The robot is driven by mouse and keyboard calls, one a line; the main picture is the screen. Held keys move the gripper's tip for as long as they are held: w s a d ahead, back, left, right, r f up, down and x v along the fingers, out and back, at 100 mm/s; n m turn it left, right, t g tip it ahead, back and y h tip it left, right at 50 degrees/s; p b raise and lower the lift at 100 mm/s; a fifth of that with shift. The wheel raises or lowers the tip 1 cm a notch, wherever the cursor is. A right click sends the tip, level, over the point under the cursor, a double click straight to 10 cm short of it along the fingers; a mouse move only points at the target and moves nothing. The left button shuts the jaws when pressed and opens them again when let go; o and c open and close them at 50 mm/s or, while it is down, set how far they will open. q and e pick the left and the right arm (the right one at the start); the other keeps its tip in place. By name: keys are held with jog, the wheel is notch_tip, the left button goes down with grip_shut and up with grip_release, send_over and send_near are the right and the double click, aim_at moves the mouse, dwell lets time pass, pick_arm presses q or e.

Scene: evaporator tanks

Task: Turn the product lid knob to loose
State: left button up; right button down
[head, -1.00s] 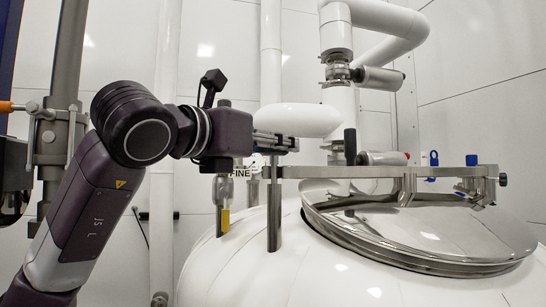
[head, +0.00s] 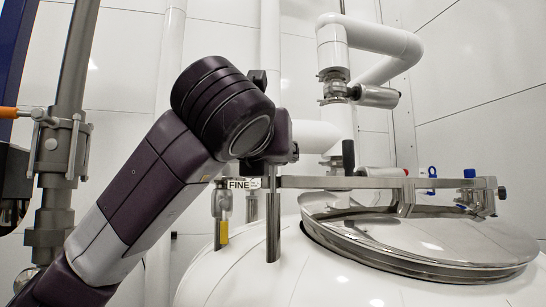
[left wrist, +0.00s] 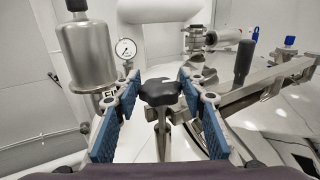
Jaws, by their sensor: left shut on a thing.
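The black lobed lid knob (left wrist: 158,92) sits on a metal stem in the middle of the left wrist view. My left gripper (left wrist: 160,80), with blue pads, is shut on this knob, one finger on each side. My right gripper is in neither view.
A small dark knob (head: 502,193) is at the bar's right end. A "FINE" label (head: 240,184) is near its left end. A pressure gauge (left wrist: 126,48) and a steel canister (left wrist: 91,55) stand left of the fingers. A black upright handle (left wrist: 243,60) stands to the right.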

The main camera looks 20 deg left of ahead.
pick_arm(q)
jog(key=o, duration=1.2)
jog(key=shift+c, duration=0.2)
jog(key=s+d, duration=0.1)
jog(key=s, duration=1.1)
jog(key=shift+d, duration=0.3)
